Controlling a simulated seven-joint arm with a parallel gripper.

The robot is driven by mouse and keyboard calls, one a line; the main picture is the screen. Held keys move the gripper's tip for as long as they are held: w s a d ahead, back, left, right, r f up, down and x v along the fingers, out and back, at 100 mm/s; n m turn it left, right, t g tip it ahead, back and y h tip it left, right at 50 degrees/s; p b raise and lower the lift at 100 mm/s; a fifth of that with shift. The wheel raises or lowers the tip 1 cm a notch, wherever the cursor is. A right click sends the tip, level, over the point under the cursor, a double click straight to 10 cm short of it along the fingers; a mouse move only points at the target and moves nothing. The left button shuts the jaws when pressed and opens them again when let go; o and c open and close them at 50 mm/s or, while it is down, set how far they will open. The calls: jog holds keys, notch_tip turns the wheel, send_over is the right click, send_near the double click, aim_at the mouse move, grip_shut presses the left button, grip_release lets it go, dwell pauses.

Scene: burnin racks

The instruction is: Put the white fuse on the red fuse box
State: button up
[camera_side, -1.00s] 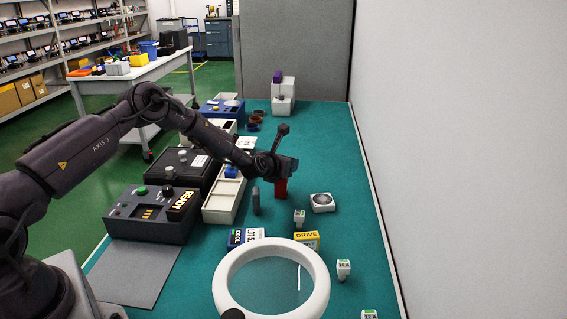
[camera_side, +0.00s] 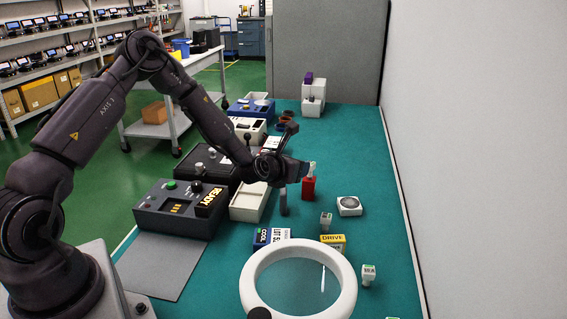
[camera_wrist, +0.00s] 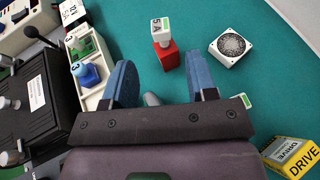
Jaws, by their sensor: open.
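The red fuse box (camera_side: 308,189) stands upright on the green mat. A white fuse (camera_side: 312,169) with a green label sits upright on top of it. In the wrist view the fuse (camera_wrist: 160,31) rests on the red box (camera_wrist: 169,57). My gripper (camera_side: 302,171) is just left of the box and fuse in the side view. In the wrist view its two blue fingers (camera_wrist: 158,60) are spread wide, with nothing between them, and the red box stands beyond the fingertips.
A grey cylinder (camera_side: 284,201) stands close below my gripper. A white box with a round grille (camera_side: 349,206) is right of the red box. A yellow box (camera_side: 334,243), a blue box (camera_side: 268,238) and a large white ring (camera_side: 247,284) are in front. Trays and black boxes crowd the left.

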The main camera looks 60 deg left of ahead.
jog(key=s+d+r+m+g+h, duration=0.1)
jog(key=s+d+r+m+h, duration=0.25)
jog(key=d+r+m, duration=0.4)
jog(key=s+d+r+m+g+h, duration=0.15)
jog(key=s+d+r+m, duration=0.25)
jog(key=r+m, duration=0.65)
jog(key=s+d+r+m+g, duration=0.1)
jog(key=s+r+m+g, duration=0.1)
jog(key=s+m, duration=0.9)
jog(key=s+d+r+m+g, duration=0.2)
jog(key=s+m, duration=0.9)
jog(key=s, duration=0.3)
jog(key=shift+s+m, duration=0.3)
